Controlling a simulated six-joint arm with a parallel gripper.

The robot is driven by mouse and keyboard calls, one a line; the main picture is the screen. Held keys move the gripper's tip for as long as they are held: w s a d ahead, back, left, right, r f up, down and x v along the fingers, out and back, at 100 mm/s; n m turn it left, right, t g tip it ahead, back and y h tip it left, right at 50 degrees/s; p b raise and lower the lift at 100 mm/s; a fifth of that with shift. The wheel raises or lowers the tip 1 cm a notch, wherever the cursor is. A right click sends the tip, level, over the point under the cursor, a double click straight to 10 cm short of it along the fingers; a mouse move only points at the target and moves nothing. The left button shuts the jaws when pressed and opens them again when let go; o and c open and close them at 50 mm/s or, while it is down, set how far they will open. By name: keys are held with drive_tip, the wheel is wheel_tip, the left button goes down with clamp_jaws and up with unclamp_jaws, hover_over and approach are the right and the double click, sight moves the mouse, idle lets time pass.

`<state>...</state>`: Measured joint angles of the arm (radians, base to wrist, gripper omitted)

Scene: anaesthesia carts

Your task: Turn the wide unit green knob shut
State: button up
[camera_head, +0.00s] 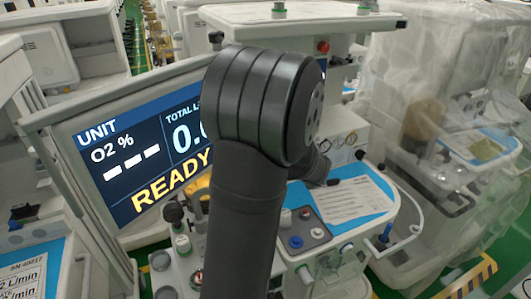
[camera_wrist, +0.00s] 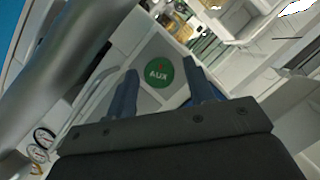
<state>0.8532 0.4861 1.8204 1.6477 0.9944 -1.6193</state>
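The wide unit with the large tilted screen (camera_head: 150,145) fills the middle of the head view. In the wrist view a round green face marked AUX (camera_wrist: 159,73) shows between the two blue fingers of my gripper (camera_wrist: 160,70). The fingers stand apart on either side of it, and I see no contact. Whether this green face is a knob or a flat label, I cannot tell. In the head view my thick dark arm covers the middle of the unit and hides most of my gripper.
A plastic-covered cart (camera_head: 450,110) stands at the right.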

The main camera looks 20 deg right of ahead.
drive_tip(key=c, duration=0.9)
drive_tip(key=shift+o, duration=0.2)
drive_tip(key=shift+m+y, duration=0.3)
drive_tip(key=shift+m, duration=0.3)
drive_tip(key=o, duration=1)
drive_tip(key=v, duration=1.7)
drive_tip(key=shift+s+d+f, duration=0.1)
drive_tip(key=shift+s+f, duration=0.1)
drive_tip(key=shift+s, duration=0.1)
